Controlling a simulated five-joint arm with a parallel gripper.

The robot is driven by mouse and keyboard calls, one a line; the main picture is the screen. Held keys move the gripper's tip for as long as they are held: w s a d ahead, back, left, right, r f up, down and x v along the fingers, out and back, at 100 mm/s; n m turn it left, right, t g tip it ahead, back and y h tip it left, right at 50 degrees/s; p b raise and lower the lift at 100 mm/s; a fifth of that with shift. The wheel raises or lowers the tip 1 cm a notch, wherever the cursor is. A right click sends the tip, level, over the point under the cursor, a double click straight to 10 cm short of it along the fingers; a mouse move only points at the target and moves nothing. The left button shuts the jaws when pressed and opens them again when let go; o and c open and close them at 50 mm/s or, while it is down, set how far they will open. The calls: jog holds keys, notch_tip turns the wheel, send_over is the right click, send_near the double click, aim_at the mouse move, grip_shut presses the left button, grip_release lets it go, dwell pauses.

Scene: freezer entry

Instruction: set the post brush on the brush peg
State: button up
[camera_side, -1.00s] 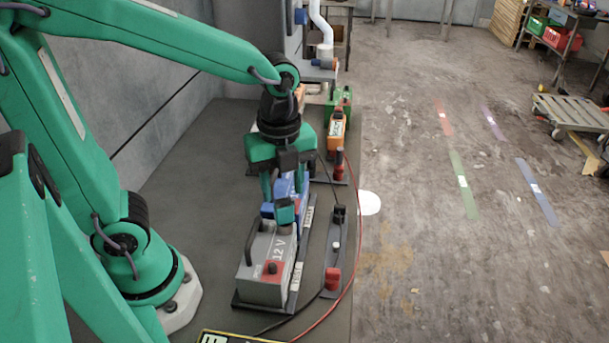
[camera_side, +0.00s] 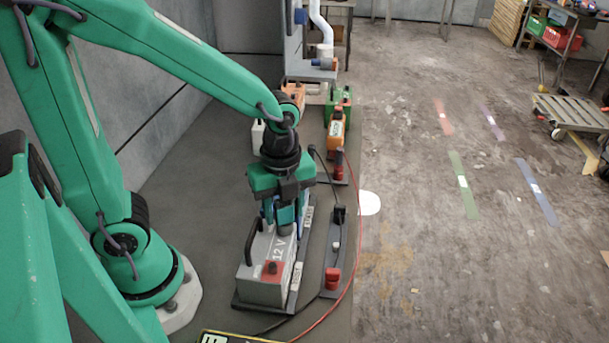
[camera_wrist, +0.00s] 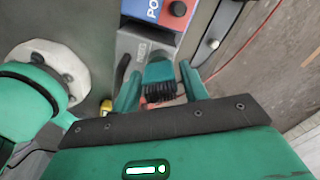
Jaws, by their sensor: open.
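A blue-green piece with a dark ribbed part, which looks like the post brush (camera_wrist: 158,72), stands between my fingers in the wrist view. My gripper (camera_wrist: 160,88) is open, with one finger on each side of it. In the side view my gripper (camera_side: 284,218) points down over the far end of the grey 12 V battery (camera_side: 265,275), and the fingers mostly hide the brush. A dark rail (camera_side: 334,262) right of the battery carries a short white-tipped peg (camera_side: 335,246), perhaps the brush peg. It stands bare.
The rail also holds a black clamp (camera_side: 339,213) and a red clamp (camera_side: 332,279) with cables trailing. An orange unit (camera_side: 335,135) and a green one stand farther back. The bench left of the battery is clear.

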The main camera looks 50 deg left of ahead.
dwell(0.4)
jog(key=c, duration=0.8)
jog(key=shift+c, duration=0.2)
jog(key=shift+r, duration=0.15)
jog(key=shift+r, duration=0.45)
notch_tip(320, 180, up, 3)
jog(key=shift+f, duration=0.15)
jog(key=s+d+r, duration=0.7)
jog(key=s+d, duration=0.1)
jog(key=shift+d, duration=0.2)
jog(key=shift+r, duration=0.1)
jog(key=shift+r, duration=0.45)
